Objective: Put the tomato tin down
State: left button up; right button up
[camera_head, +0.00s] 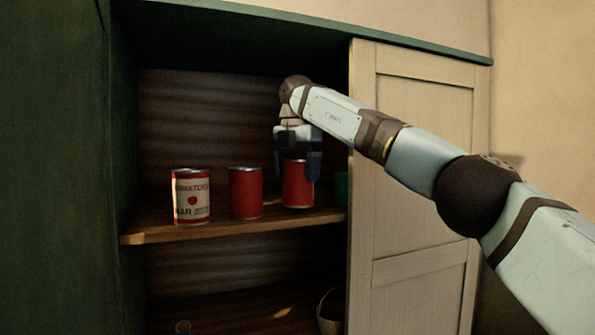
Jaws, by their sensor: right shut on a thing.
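Three red tins are on the upper shelf (240,231). The middle tin (245,194) is plain red on the side I see. The right tin (297,188) is also plain red on this side and is upright between the fingers of my right gripper (297,168). My right gripper points down and is shut on that tin from above. The tin's base is at the shelf board; I cannot tell whether it touches. My left gripper is not in view.
A green vessel (341,188) stands right of the held tin, partly hidden by the pale cabinet door (423,150). A basket-like container (331,310) is on the lower shelf. The dark green cabinet side (60,180) bounds the left.

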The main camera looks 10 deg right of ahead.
jog(key=shift+f, duration=0.6)
jog(key=shift+d, duration=0.1)
jog(key=shift+f+b, duration=0.1)
jog(key=shift+b, duration=0.2)
jog(key=shift+f, duration=0.1)
jog(key=o, duration=1.2)
notch_tip(320, 180, up, 7)
jog(key=p, duration=0.3)
jog(key=shift+r+p, duration=0.3)
jog(key=shift+r, duration=0.15)
